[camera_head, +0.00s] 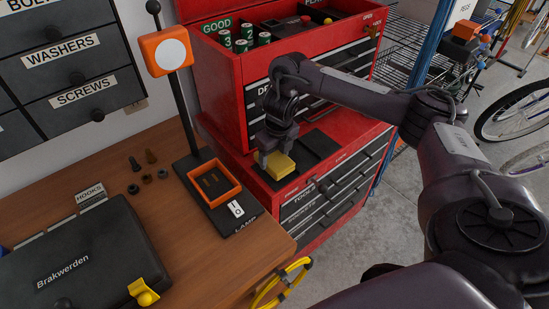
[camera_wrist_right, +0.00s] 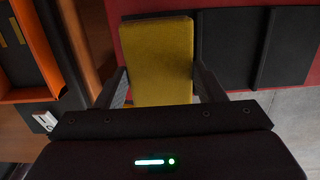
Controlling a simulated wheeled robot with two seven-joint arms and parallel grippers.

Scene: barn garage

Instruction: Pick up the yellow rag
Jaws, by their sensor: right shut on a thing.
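I cannot tell whether the rag is lifted off the surface. My left gripper is not in view.
The red tool chest (camera_head: 222,62) rises behind the rag. A lamp base with an orange tray (camera_head: 226,199) stands to the left on the wooden workbench (camera_head: 190,260). A black Brakwerden case (camera_head: 85,257) lies at the front left. Bare floor (camera_head: 345,225) shows right of the chest.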

